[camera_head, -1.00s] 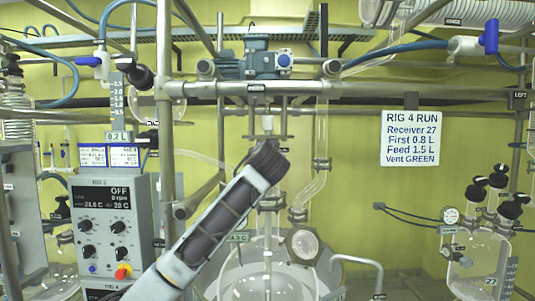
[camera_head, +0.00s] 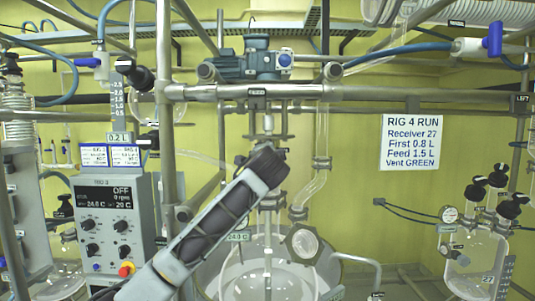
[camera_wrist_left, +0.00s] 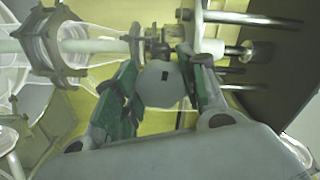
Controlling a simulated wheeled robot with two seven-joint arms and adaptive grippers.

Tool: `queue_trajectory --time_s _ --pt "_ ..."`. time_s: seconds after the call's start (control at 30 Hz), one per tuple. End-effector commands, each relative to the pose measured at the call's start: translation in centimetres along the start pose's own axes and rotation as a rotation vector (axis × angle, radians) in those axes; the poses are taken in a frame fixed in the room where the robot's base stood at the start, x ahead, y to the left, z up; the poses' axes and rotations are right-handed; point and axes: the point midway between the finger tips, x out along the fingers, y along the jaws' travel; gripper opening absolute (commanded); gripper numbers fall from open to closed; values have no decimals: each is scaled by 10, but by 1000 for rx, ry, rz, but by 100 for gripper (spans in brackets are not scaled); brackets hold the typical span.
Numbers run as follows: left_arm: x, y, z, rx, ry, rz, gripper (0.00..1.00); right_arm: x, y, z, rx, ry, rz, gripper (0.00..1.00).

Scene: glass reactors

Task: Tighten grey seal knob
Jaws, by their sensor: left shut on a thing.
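My left arm (camera_head: 215,220) rises from the lower left, and its dark wrist end is in front of the stirrer shaft below the motor. It hides my left gripper's fingers in the head view. In the left wrist view my left gripper (camera_wrist_left: 160,66) has its two green-padded fingers on either side of a rounded grey knob (camera_wrist_left: 160,86) with a small dark square mark. The gripper is shut on this knob, beside the metal shaft fittings (camera_wrist_left: 152,40). My right gripper is in neither view.
The stirrer motor (camera_head: 258,62) sits on a horizontal metal bar above the arm. A large glass reactor (camera_head: 262,275) is below. A control box (camera_head: 112,225) stands left. A glass receiver (camera_head: 477,262) with black knobs is at right. A sign (camera_head: 410,142) hangs on the frame.

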Motion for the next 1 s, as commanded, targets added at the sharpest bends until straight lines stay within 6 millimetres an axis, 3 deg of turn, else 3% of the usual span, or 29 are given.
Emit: queue_trajectory --time_s 1.0 --pt "0 0 -1 920 1 4 18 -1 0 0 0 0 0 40"
